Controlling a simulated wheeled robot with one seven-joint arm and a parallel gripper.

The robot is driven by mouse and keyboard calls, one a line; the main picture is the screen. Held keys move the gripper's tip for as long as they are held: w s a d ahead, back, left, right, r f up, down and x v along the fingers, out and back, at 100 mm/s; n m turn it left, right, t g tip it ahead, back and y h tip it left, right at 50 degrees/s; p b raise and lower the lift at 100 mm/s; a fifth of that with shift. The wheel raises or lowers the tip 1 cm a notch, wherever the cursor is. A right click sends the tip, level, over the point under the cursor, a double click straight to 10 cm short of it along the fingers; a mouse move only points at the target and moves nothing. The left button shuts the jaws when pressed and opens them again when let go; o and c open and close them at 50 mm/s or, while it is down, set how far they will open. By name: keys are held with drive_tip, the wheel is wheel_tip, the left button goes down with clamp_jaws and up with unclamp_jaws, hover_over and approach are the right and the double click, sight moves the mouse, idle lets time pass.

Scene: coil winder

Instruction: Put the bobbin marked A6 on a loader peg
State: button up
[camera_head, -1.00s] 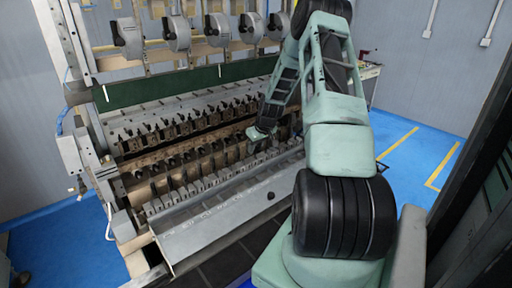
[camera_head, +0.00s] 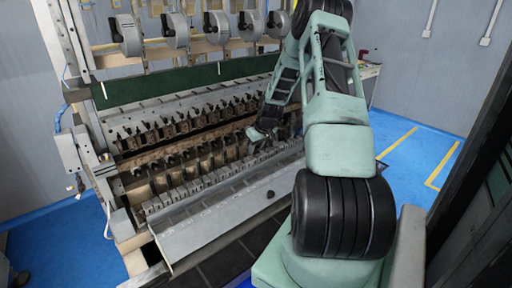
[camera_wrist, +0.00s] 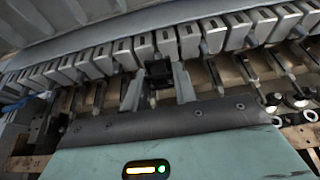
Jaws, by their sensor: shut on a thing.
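My gripper (camera_head: 262,135) is over the rows of the coil winder, at the right part of its middle, partly hidden by my arm in the head view. In the wrist view my gripper (camera_wrist: 158,88) has its two grey fingers shut on a small dark bobbin (camera_wrist: 158,72). Its mark cannot be read. The bobbin is close to a row of grey blocks (camera_wrist: 103,62); whether it touches them I cannot tell. The loader pegs cannot be clearly told apart from the other fittings in these views.
Rows of dark fittings (camera_head: 190,165) fill the bed left of my gripper. Grey round housings (camera_head: 175,28) hang above a green bar (camera_head: 180,82). Blue floor (camera_head: 410,160) is open at right.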

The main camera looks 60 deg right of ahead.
drive_tip(key=shift+f+b, duration=0.45)
drive_tip(key=shift+f, duration=0.25)
drive_tip(key=shift+f, duration=0.1)
drive_tip(key=o, duration=1)
drive_tip(key=b+v, duration=0.5)
drive_tip(key=v, duration=1.2)
drive_tip(key=shift+r, duration=0.35)
